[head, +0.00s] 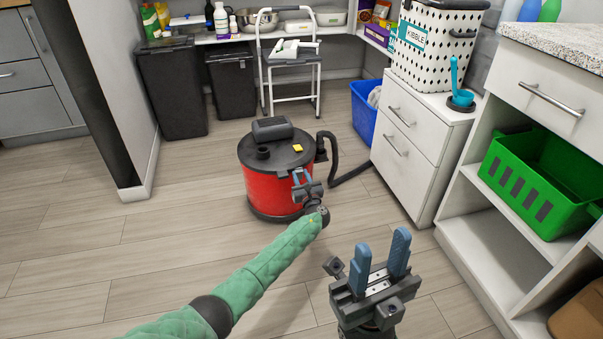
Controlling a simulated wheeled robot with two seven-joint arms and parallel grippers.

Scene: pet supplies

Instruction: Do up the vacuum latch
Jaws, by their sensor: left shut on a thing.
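The vacuum (262,188) stands on the floor in the middle, with a red drum, a black lid (282,152) and a small yellow piece on top. My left gripper (299,179) is at the front right side of the drum, just below the lid rim, its blue fingers shut on the vacuum latch. The gripper and wrist hide the latch, so its position cannot be told. My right gripper (379,258) is in front of the vacuum and to the right, with its blue fingers apart and empty.
The black hose (347,175) curves from the vacuum's right side toward a white drawer cabinet (424,150). A step stool (291,85) and dark bins (172,90) stand behind. A green basket (540,180) sits on the right shelf. Floor on the left is clear.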

